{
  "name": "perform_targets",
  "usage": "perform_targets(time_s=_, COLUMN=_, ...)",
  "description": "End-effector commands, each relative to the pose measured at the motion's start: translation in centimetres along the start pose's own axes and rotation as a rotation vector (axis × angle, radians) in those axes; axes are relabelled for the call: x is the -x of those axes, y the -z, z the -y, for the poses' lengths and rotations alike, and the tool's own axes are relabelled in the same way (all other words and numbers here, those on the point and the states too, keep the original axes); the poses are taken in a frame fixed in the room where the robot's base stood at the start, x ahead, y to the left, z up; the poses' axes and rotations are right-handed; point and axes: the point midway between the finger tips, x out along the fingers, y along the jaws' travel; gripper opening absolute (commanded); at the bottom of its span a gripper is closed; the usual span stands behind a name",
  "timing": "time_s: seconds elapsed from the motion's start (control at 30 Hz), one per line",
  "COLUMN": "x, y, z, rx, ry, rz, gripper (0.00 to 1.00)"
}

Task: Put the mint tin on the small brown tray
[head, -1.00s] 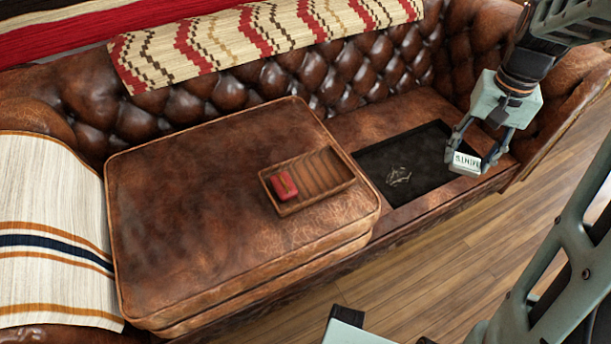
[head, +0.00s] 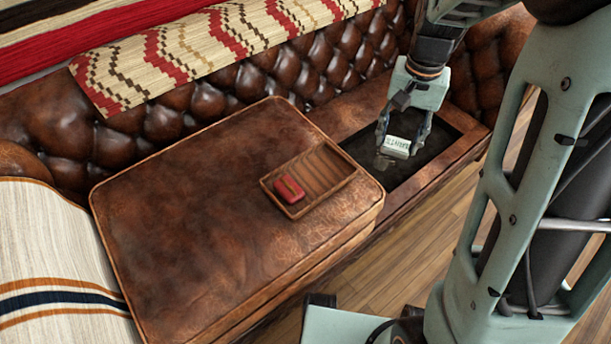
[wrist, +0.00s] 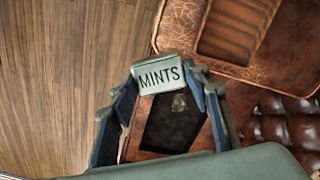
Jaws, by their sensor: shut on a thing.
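The mint tin (head: 396,146) is a small pale box with dark lettering. My gripper (head: 403,140) is shut on it and holds it above the dark recess in the sofa seat. In the wrist view the tin (wrist: 159,76) reads "MINTS" and sits between the fingertips. The small brown tray (head: 331,173) is a ribbed wooden tray on the leather cushion, to the left of my gripper. It shows in the wrist view (wrist: 235,28) at the upper right. A red item (head: 289,190) lies in the tray's left end; the rest of the tray is bare.
The stacked brown leather cushion (head: 190,215) has wide clear space around the tray. The dark recess (head: 430,160) lies right of the cushion. The tufted backrest (head: 200,98) rises behind, with a patterned throw over it. Wooden floor (head: 400,235) runs along the front.

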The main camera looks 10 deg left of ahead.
Motion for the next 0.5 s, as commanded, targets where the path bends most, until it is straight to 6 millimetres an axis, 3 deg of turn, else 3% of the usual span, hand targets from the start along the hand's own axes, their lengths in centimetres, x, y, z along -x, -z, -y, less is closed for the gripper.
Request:
perform_targets(time_s=0.2, x=-2.2, y=-4.1, z=3.5, rx=-0.283, ry=-0.002, rz=0.005, gripper=0.17)
perform_targets(time_s=0.5, x=-4.2, y=-7.3, z=5.3, rx=-0.521, ry=-0.005, rz=-0.001, gripper=0.17)
